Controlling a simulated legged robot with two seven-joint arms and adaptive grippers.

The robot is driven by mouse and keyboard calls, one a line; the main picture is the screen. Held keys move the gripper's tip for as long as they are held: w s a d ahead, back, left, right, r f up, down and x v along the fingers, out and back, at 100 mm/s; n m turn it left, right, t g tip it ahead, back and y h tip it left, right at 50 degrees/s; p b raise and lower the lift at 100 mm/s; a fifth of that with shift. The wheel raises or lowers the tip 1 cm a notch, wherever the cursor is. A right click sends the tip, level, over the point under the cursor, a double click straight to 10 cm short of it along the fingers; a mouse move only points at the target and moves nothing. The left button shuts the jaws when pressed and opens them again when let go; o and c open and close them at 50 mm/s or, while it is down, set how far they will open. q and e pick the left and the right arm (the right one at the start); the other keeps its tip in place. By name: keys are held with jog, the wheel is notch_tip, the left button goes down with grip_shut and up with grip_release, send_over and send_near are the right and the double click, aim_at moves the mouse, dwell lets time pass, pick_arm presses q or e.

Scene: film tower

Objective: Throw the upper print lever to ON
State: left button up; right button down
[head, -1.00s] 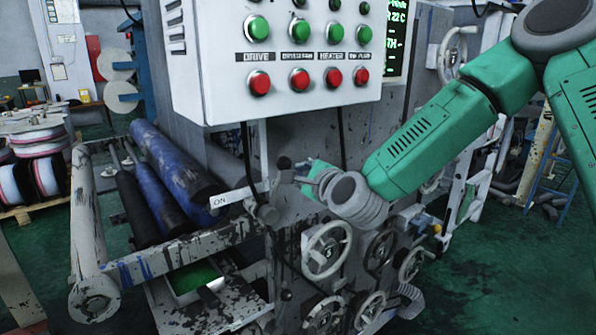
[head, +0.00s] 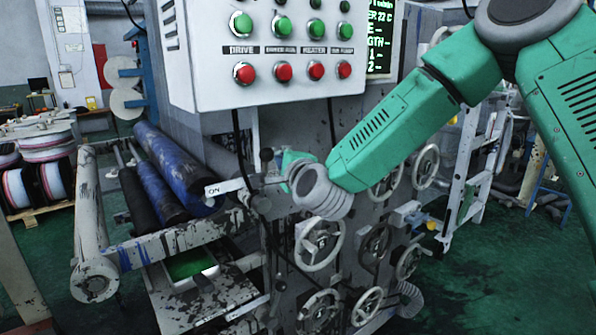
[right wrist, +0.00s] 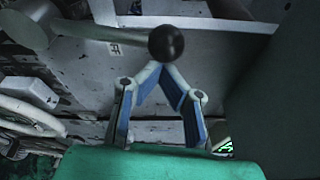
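The upper print lever shows as a black ball knob (head: 267,155) on the side of the press, right of a white ON label (head: 214,189). In the right wrist view the black knob (right wrist: 166,43) lies just beyond my fingertips, with a pale bar running left from it. Part of another label, reading FF, shows below that bar. My right gripper (right wrist: 160,68) has its blue-padded fingers brought together at the tips, empty, close to the knob; I cannot tell whether they touch it. In the head view its fingertips are hard to make out beside the lever. My left gripper is not in view.
A control box (head: 270,50) with green and red buttons hangs above the lever. Several handwheels (head: 320,244) stick out below my right wrist. Blue and black rollers (head: 180,170) lie to the left. Green floor is clear at the lower right.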

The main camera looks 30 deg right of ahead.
pick_arm(q)
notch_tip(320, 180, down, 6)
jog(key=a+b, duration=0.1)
jog(key=b, duration=0.4)
pick_arm(e)
jog(key=a+f+n+t, duration=0.1)
jog(key=a+n+t, duration=0.1)
jog(key=a+n, duration=0.6)
jog(key=shift+s+a, duration=0.25)
jog(key=shift+a, duration=0.8)
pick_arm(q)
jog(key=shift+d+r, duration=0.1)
pick_arm(e)
jog(key=shift+d+f, duration=0.15)
